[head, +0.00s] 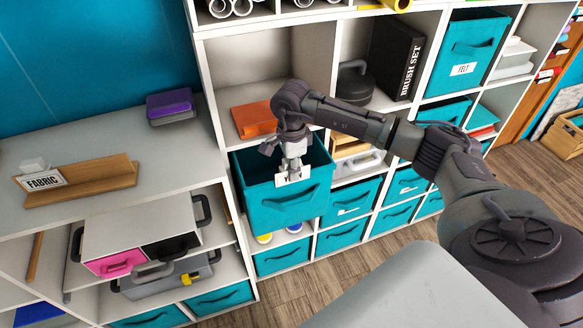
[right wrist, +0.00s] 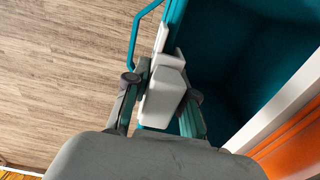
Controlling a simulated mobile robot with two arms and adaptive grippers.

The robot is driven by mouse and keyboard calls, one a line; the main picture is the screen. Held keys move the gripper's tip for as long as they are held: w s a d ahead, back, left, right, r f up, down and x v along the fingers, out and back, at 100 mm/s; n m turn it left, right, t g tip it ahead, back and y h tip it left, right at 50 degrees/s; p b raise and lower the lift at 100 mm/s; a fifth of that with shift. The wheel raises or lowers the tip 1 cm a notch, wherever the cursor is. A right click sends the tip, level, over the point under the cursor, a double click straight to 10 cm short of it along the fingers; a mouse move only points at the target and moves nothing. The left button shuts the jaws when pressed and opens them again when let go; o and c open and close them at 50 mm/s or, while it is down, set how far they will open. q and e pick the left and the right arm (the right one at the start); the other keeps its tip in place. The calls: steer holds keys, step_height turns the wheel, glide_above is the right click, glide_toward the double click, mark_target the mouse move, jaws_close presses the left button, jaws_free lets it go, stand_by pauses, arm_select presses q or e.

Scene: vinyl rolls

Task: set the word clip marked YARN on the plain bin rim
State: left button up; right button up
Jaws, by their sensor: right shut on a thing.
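My right gripper (head: 291,163) is shut on a white clip (head: 281,180), whose lettering I cannot read. The clip is at the front rim of a teal bin (head: 284,207) that sticks out from the shelf and has no label showing on its front. In the right wrist view, the white clip (right wrist: 164,96) is between the two fingers (right wrist: 160,100), beside the bin's teal wall (right wrist: 225,55). I cannot tell whether it is seated on the rim. A second clip, marked FABRIC (head: 42,181), stands on a wooden holder (head: 85,183). My left gripper is not in view.
An orange box (head: 254,119) is on the shelf behind the bin. A teal bin marked FELT (head: 468,50) and a BRUSH SET box (head: 397,58) are to the right. A purple-topped block (head: 170,104) is on the grey counter (head: 100,140). Wooden floor is clear in front.

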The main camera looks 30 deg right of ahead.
steer(key=shift+f, duration=0.3)
steer(key=shift+f, duration=0.15)
steer(key=shift+f+b, duration=0.85)
steer(key=shift+b, duration=0.15)
steer(key=o, duration=1)
steer(key=shift+r, duration=0.1)
steer(key=shift+r+p, duration=2.15)
steer(key=shift+r, duration=1.35)
